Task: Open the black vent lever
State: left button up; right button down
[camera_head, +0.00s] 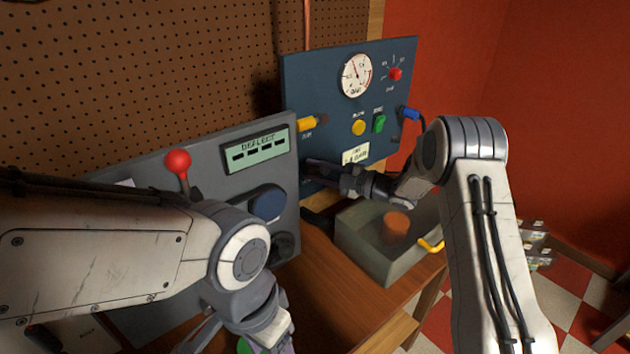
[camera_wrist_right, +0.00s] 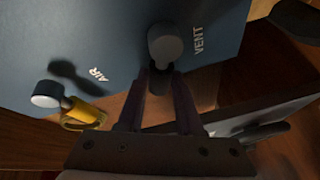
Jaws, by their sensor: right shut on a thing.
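The black vent lever (camera_wrist_right: 165,48) shows in the right wrist view as a dark round-ended lever beside the word VENT on the blue panel (camera_wrist_right: 75,25). My right gripper (camera_wrist_right: 162,78) is shut on it, with a finger on either side of its lower part. In the head view my right gripper (camera_head: 318,168) reaches to the lower left of the blue panel (camera_head: 305,85) and hides the lever. My left gripper (camera_head: 240,338) is low in front of the grey panel, partly cut off by the bottom edge; its fingers are unclear.
The grey panel (camera_head: 130,170) carries a red ball lever (camera_head: 178,163) and a display (camera_head: 258,150). A grey bin (camera_head: 375,255) with an orange-brown cylinder (camera_head: 396,225) stands on the wooden table below my right forearm. A yellow lever (camera_head: 308,123) sticks out above my right gripper.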

jog(key=shift+w+d+r+m+t+y+b, duration=0.15)
jog(key=shift+m+y+b, duration=0.1)
jog(key=shift+m+b, duration=0.3)
jog(key=shift+d+r+m+t+y+b, duration=0.15)
jog(key=shift+m+y+b, duration=0.15)
jog(key=shift+m, duration=0.45)
jog(key=shift+r, duration=0.1)
jog(key=c, duration=0.6)
grip_release()
jog(key=shift+d, duration=0.1)
jog(key=b+v, duration=0.3)
jog(key=v, duration=0.7)
jog(key=shift+d, duration=0.1)
